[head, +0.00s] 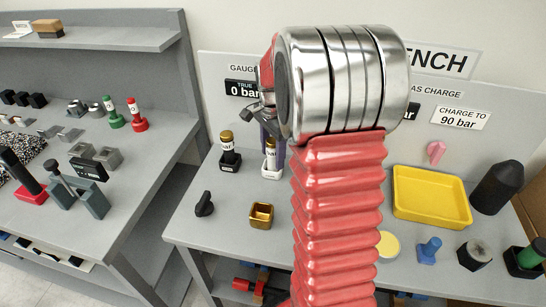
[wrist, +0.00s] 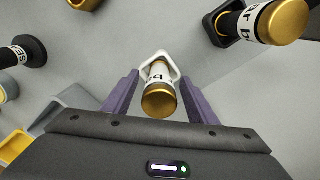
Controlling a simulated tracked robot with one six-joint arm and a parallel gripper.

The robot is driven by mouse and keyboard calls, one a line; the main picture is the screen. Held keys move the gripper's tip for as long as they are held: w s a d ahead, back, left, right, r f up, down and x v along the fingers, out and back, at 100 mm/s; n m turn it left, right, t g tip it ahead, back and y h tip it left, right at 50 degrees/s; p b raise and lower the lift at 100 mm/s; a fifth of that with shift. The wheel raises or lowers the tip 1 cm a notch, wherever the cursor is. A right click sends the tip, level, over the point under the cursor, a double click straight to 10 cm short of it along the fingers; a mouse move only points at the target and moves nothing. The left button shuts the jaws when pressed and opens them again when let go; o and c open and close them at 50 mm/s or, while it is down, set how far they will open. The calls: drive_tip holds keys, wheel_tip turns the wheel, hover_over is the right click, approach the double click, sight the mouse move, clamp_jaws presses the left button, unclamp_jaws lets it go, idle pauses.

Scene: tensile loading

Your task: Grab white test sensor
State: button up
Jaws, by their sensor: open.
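The white test sensor (head: 270,154) is a small upright cylinder with a gold cap and a white printed label. It stands in a white holder (head: 272,173) on the grey bench, just left of my red arm. In the wrist view the sensor (wrist: 159,98) shows cap-first, with its white holder (wrist: 158,57) behind it. My gripper (wrist: 161,78) is open, with one purple finger on each side of the sensor. I cannot tell whether either finger touches it. In the head view my arm hides most of the gripper.
A similar gold-capped sensor (head: 228,149) stands in a black holder close to the left; it also shows in the wrist view (wrist: 262,22). A black knob (head: 204,204) and a brass square cup (head: 261,215) sit in front. A yellow tray (head: 431,214) lies right.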

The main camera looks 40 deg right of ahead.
idle(0.4)
drive_tip(key=c, duration=1.3)
